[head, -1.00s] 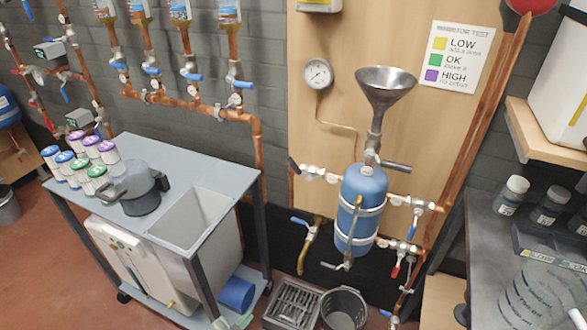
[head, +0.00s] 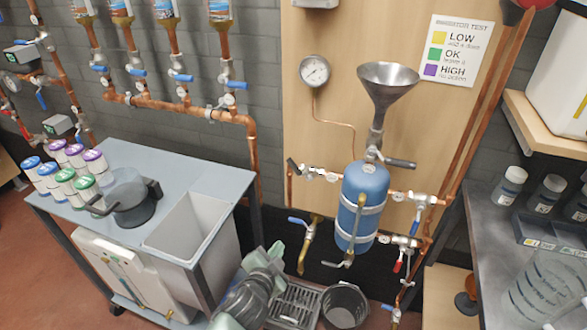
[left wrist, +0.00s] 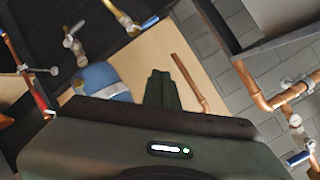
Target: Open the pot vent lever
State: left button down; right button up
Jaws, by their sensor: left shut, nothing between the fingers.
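The blue dosing pot (head: 366,185) hangs upright on the wooden panel, under a metal funnel (head: 388,85). Several levers surround it: a grey one (head: 400,163) below the funnel, a black one (head: 293,164) at the left pipe, a blue one (head: 298,220) on a brass spout, and blue and red ones at right. I cannot tell which is the vent lever. My left gripper (head: 276,252) is shut and empty, low and left of the pot, apart from it. In the left wrist view its shut fingers (left wrist: 161,90) show beside the blue pot (left wrist: 100,79). My right gripper is out of view.
A grated tray (head: 296,305) and a black bucket (head: 344,306) sit below the dosing pot. A bench (head: 482,222) with bottles is at right.

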pick_arm(q)
jog(key=d+r+m+t+h, duration=0.1)
jog(key=d+r+t, duration=0.1)
jog(key=r, duration=0.8)
jog(key=d+r+m+t+h, duration=0.1)
jog(key=d+r+t, duration=0.15)
jog(key=r, duration=0.75)
send_near(296, 170)
jog(key=w+d+r, duration=0.5)
jog(key=d, duration=0.1)
jog(key=shift+g, duration=0.25)
jog(key=shift+w+a+f+p, duration=0.25)
jog(key=shift+w+a+f, duration=0.35)
jog(key=shift+a+f, duration=0.15)
jog(key=shift+w+a+f+p, duration=0.2)
jog(key=shift+w+a+f, duration=0.4)
jog(key=shift+a, duration=0.2)
jog(key=shift+a, duration=0.15)
